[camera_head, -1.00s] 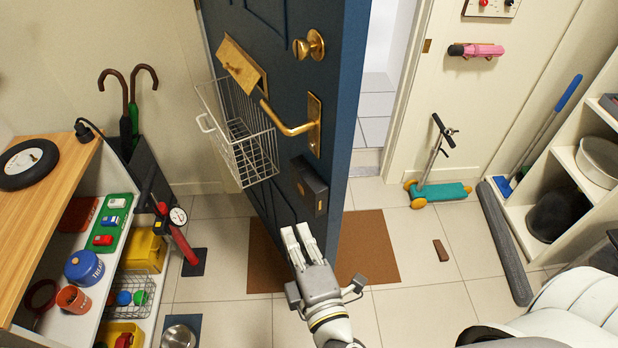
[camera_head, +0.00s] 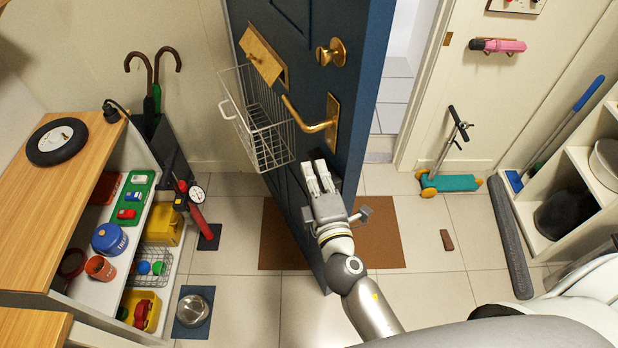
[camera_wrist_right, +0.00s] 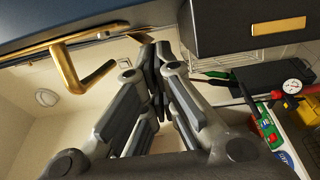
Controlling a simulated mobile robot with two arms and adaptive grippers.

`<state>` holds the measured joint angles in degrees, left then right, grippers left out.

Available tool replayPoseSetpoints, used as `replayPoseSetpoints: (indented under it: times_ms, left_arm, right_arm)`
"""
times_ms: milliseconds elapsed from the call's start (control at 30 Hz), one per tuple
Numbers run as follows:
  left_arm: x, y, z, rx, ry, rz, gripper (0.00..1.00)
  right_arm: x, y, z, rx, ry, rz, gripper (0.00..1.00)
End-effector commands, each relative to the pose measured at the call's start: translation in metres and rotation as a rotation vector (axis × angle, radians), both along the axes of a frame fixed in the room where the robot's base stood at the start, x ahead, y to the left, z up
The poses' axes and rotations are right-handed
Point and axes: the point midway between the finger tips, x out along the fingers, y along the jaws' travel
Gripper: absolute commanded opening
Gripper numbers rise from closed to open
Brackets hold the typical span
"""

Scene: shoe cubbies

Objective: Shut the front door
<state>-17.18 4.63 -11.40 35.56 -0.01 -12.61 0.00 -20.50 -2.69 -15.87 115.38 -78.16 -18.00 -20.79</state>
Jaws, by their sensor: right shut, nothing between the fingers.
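The dark blue front door (camera_head: 365,110) stands open, with the doorway gap to its right in the head view. It carries a brass lever handle (camera_head: 312,122), a brass knob (camera_head: 331,52), a brass letter flap and a wire basket (camera_head: 262,125). My right gripper (camera_head: 318,172) is shut and empty, in front of the door face just below the lever handle. Its fingers cover the dark box on the door in the head view. In the right wrist view the shut fingers (camera_wrist_right: 158,60) lie between the lever handle (camera_wrist_right: 80,68) and the dark box (camera_wrist_right: 245,25). Contact with the door cannot be told. My left gripper is not in view.
A brown mat (camera_head: 375,238) lies under the door. A teal scooter (camera_head: 450,182) stands by the right wall, and a small brown block (camera_head: 447,240) lies on the tiles. A grey roll (camera_head: 512,245) lies beside the shelves. An umbrella stand and red pump are at left.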

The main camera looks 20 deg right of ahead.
Motion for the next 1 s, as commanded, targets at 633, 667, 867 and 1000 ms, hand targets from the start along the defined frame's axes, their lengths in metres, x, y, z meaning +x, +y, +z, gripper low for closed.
replayPoseSetpoints:
  times_ms: [633, 667, 867, 1000]
  left_arm:
    - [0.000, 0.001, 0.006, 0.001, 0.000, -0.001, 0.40]
    - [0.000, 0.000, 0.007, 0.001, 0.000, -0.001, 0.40]
    - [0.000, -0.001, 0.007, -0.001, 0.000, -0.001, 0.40]
    - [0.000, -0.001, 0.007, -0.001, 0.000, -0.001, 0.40]
  right_arm:
    - [0.003, -0.019, 0.000, 0.000, -0.002, 0.004, 0.00]
    - [0.003, -0.019, 0.000, 0.000, -0.002, 0.004, 0.00]
    - [0.006, -0.034, 0.001, -0.004, -0.003, 0.021, 0.00]
    - [0.010, -0.056, 0.002, -0.009, -0.004, 0.047, 0.00]
